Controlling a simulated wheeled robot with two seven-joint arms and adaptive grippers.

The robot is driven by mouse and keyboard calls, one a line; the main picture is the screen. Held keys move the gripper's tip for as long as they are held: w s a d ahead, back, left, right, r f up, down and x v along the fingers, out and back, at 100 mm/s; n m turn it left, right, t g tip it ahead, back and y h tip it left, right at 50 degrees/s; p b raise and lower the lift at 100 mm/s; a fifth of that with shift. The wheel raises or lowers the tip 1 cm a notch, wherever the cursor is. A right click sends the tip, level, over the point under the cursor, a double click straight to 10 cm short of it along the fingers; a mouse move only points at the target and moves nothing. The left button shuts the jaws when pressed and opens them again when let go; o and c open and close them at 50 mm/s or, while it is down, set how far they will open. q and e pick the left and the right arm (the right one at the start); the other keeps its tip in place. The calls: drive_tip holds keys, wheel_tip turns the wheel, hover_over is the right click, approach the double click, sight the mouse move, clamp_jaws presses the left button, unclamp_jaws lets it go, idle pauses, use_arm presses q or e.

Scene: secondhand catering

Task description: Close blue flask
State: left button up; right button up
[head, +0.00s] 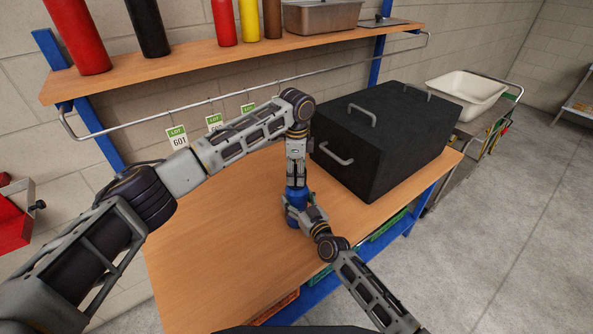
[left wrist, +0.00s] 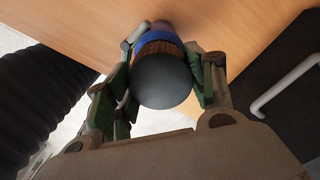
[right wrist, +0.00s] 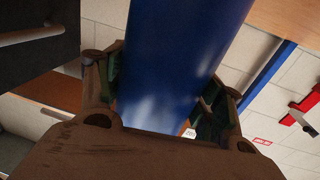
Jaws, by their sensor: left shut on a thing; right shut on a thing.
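The blue flask (head: 292,215) stands on the wooden bench, partly hidden behind my grippers. My left gripper (head: 296,180) comes down on it from above. In the left wrist view its fingers are shut around the dark, round-topped cap (left wrist: 161,82), with a ribbed brownish band and the flask's blue top (left wrist: 155,37) beyond. The cap is in line with the flask; whether it is fully seated I cannot tell. My right gripper (head: 304,212) is shut on the flask's body from the near side; the blue body (right wrist: 185,55) fills the middle of the right wrist view.
A large black box with handles (head: 390,135) stands on the bench (head: 215,265) just right of the flask. A shelf (head: 190,68) with bottles and a rail with lot tags runs behind my left arm. The bench's left part is clear.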

clamp_jaws()
use_arm(q)
drive_tip(key=shift+m, duration=0.3)
drive_tip(key=m, duration=1)
drive_tip(key=shift+m, duration=0.3)
drive_tip(key=m, duration=1.2)
drive_tip(key=o, duration=1)
drive_tip(key=shift+f, duration=0.1)
drive_tip(key=shift+c, duration=0.2)
